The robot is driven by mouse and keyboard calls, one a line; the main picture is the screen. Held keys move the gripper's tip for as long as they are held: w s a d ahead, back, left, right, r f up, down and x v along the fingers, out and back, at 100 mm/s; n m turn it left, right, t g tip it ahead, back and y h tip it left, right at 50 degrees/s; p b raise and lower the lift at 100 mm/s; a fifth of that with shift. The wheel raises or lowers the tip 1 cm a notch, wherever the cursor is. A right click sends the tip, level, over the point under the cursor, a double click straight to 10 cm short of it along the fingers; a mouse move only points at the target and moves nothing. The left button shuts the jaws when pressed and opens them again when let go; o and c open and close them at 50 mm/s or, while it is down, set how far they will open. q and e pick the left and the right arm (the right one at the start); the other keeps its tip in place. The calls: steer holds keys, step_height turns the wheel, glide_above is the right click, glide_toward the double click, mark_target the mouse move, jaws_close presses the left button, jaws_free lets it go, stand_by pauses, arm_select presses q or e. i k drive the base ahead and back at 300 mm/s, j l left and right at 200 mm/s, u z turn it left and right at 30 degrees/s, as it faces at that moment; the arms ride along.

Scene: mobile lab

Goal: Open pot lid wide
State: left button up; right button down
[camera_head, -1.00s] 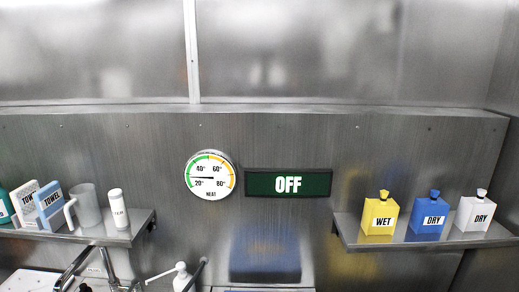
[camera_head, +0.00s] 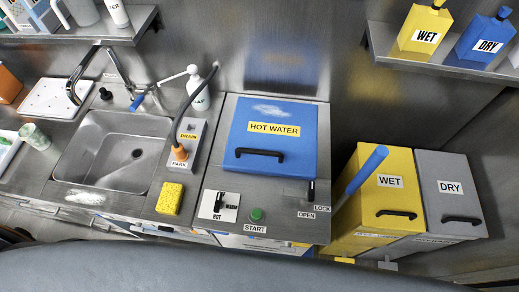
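A small black latch lever (camera_head: 311,190) stands at the lid's front right, beside the labels LOCK and OPEN. I cannot tell for sure which way it is set. Neither of my grippers is in view.
A sink (camera_head: 118,150), yellow sponge (camera_head: 170,198), drain box (camera_head: 182,150), HOT knob panel (camera_head: 219,205) and green START button (camera_head: 256,214) are left and front. A blue-handled tool (camera_head: 362,180) leans right, near the yellow WET bin (camera_head: 375,200) and grey DRY bin (camera_head: 450,190).

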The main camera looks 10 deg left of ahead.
mark_target(274, 138)
steer(key=k, duration=0.95)
